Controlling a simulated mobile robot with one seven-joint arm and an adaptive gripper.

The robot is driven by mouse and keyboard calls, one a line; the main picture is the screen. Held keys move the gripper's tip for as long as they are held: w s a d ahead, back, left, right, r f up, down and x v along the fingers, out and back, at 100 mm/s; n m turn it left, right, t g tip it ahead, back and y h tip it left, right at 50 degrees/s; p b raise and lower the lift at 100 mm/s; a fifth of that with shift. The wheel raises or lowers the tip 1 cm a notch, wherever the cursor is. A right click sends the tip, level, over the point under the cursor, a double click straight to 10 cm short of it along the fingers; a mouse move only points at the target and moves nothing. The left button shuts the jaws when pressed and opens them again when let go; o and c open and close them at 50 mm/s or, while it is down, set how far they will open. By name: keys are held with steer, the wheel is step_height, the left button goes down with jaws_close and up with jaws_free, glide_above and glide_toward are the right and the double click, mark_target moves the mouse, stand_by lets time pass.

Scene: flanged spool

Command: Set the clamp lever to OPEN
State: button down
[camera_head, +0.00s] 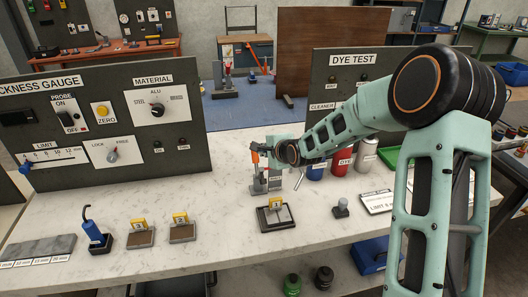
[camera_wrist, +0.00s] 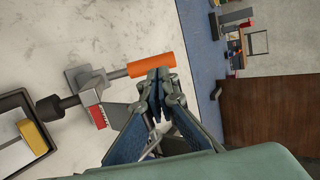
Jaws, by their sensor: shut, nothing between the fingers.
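The clamp (camera_head: 259,186) stands on the marble bench top, a grey metal body with a lever that ends in an orange handle (camera_head: 255,158). In the wrist view the orange handle (camera_wrist: 150,65) lies at the end of a grey rod from the clamp body (camera_wrist: 88,80), with a small red label below. My gripper (camera_wrist: 160,78) is shut and empty. In the head view my gripper (camera_head: 265,147) is at the handle's height and partly hides the clamp. The OPEN marking is not readable.
A black tray (camera_head: 262,224) with a plate stands in front of the clamp. Blue, red and grey cans (camera_head: 342,160) stand to the right, below the DYE TEST panel (camera_head: 335,62). The thickness gauge panel (camera_head: 60,80) is at left. Yellow-tagged blocks (camera_head: 183,232) lie front left.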

steer(key=v, duration=1)
steer(key=shift+w+r, duration=0.15)
steer(key=shift+r, duration=0.25)
